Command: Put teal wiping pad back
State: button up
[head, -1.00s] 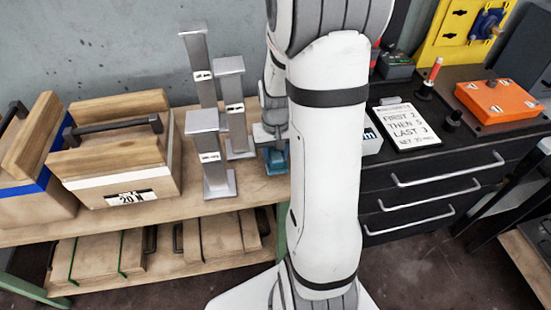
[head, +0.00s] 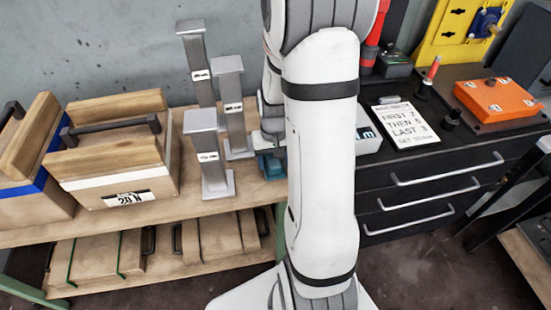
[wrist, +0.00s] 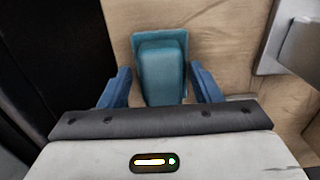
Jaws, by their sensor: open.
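The teal wiping pad (wrist: 162,72) lies on the wooden bench top in the wrist view, a flat base with a raised block on it. My gripper (wrist: 163,88) is open, with one blue finger on each side of the pad and a gap visible at both sides. In the head view, my gripper (head: 271,164) is low at the bench's right end, partly hidden behind my white arm. The pad can hardly be told from the fingers there.
Three grey metal posts (head: 228,105) stand just left of my gripper. Wooden boxes with dark handles (head: 120,155) stand further left. A black drawer cabinet (head: 440,180) with a printed sign (head: 405,125) and an orange box (head: 497,101) is at right.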

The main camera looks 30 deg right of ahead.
notch_tip(320, 180, up, 12)
jog(key=p, duration=0.2)
jog(key=s+a+r+n+t, duration=0.2)
jog(key=s+a+r, duration=0.5)
jog(key=s+a, duration=0.4)
jog(key=shift+s+a+n, duration=0.35)
jog(key=shift+s+n, duration=0.05)
jog(key=shift+n, duration=0.2)
jog(key=shift+t, duration=0.3)
jog(key=p+v, duration=0.1)
jog(key=v, duration=0.1)
jog(key=w+p+v, duration=0.1)
jog(key=p+v, duration=0.1)
jog(key=shift+s+r, duration=0.1)
jog(key=shift+r, duration=0.1)
